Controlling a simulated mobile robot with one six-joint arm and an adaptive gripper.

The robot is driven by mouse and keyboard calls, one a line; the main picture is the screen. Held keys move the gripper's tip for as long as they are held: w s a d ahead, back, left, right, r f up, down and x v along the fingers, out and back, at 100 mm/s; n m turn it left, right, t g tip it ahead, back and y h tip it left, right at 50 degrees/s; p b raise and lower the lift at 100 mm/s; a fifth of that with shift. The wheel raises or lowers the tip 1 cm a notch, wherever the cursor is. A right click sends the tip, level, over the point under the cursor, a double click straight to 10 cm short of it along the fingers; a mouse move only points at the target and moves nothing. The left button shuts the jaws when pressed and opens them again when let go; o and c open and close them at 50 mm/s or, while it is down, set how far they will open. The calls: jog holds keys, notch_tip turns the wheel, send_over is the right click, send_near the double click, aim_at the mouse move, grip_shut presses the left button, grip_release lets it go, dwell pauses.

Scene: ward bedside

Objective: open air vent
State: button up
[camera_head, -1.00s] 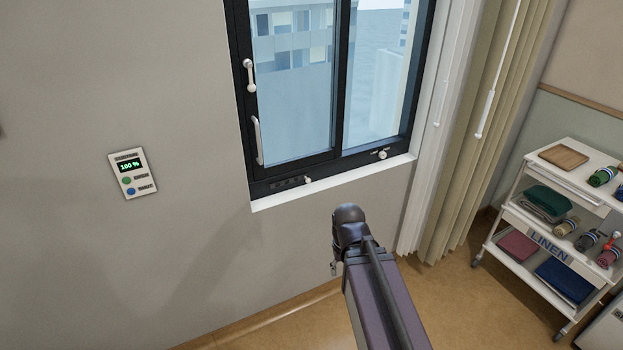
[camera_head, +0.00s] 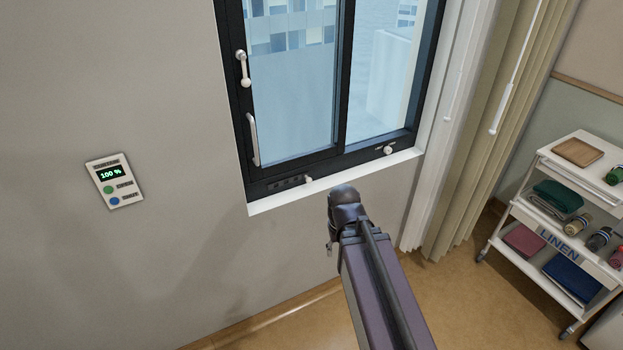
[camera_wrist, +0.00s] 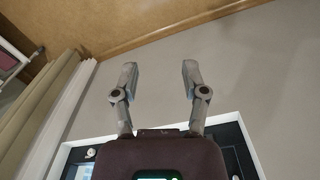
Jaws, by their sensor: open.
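The window's black lower frame carries a small dark slotted vent (camera_head: 286,183) at bottom left, with a pale knob (camera_head: 309,179) at its right end. A second pale knob (camera_head: 388,150) sits further right on the frame. In the wrist view my gripper (camera_wrist: 160,80) has its two grey fingers wide apart with nothing between them, against plain wall. The dark window frame (camera_wrist: 225,130) shows behind the gripper's base, which hides much of it. In the head view my arm ends just below the sill, and the fingers are not clearly visible.
The white sill (camera_head: 350,178) juts out under the window. White handles (camera_head: 252,138) stand on the left sash. A control panel (camera_head: 115,182) reads 100 % on the wall at left. Curtains (camera_head: 480,150) hang at right, beside a linen cart (camera_head: 550,230).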

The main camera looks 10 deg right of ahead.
jog(key=shift+a, duration=0.15)
jog(key=shift+o, duration=0.8)
jog(key=shift+w+a+f, duration=0.15)
jog(key=shift+w+f, duration=0.05)
jog(key=w+a+f+m+t+y+b, duration=0.25)
jog(key=w+f+m+y+b, duration=0.2)
jog(key=w+b, duration=0.35)
jog(key=w+a+f+m+t+y+b, duration=0.25)
jog(key=w+f+m+b, duration=0.3)
jog(key=w+b, duration=0.3)
jog(key=w+d+m+t+b, duration=0.3)
jog(key=w+m+b, duration=0.2)
jog(key=m, duration=0.1)
jog(key=w+d+f+m+t+y+b, duration=0.1)
jog(key=w+d+m+t+b, duration=0.3)
jog(key=w+m, duration=0.2)
jog(key=w+d+f+m+t+y+b, duration=0.1)
jog(key=w+d+m+t+b, duration=0.2)
jog(key=w+d+m+b, duration=0.1)
jog(key=shift+w+d+f+m+t+b, duration=0.15)
jog(key=shift+w+m+t+b, duration=0.15)
jog(key=shift+w+m+b, duration=0.55)
